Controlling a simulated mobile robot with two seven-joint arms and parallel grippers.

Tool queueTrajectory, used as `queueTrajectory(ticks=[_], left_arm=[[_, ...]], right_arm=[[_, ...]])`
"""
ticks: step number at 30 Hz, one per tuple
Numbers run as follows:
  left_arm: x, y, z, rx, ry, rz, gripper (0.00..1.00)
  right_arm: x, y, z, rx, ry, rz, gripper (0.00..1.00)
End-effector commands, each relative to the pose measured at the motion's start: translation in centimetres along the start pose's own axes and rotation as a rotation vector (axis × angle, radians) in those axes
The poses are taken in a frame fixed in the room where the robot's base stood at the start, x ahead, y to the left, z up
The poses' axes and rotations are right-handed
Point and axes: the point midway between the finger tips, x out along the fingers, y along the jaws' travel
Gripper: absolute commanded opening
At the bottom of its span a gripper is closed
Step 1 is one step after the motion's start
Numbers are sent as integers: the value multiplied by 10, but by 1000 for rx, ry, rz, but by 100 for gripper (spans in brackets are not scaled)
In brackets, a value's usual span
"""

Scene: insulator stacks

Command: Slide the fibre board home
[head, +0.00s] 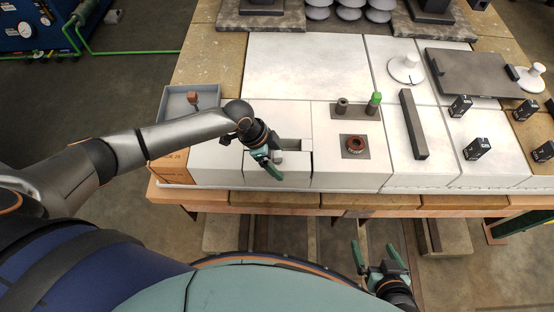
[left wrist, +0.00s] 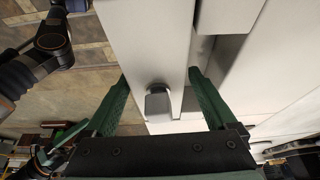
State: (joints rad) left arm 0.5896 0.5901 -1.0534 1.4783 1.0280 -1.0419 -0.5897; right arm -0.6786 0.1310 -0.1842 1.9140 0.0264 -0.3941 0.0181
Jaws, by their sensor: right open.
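No board is plainly marked as the fibre board. A pale strip with a grey knob (left wrist: 157,104) lies between the fingers in the left wrist view. My left gripper (left wrist: 160,82) is open there, one finger each side, with gaps around the knob; contact with the strip's edges is unclear. In the head view this left gripper (head: 268,164) is at the front of a white block (head: 225,162) with a recess, and covers part of it. A flat dark board (head: 472,73) lies at the right. My right gripper (head: 378,258) is open and empty, in front of the table.
A grey tray (head: 177,103) stands at the left. A long grey bar (head: 413,124) and small black tagged blocks (head: 477,148) lie at the right. A copper-red ring (head: 355,146) and a green-topped post (head: 374,103) stand right of the recess.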

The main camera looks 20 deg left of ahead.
Motion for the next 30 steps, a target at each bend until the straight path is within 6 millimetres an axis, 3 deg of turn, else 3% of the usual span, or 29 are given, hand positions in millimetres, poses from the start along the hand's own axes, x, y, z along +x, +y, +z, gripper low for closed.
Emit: queueTrajectory(ticks=[9,13,24,30], left_arm=[[0,1,0,2,-1,3,100],[-10,0,0,2,0,1,100],[-87,0,0,3,0,-2,100],[-116,0,0,2,-1,1,100]], right_arm=[[0,0,0,0,0,0,100],[-1,0,-1,0,0,0,100],[-5,0,-5,0,-1,0,100],[-6,0,-6,0,-1,0,100]])
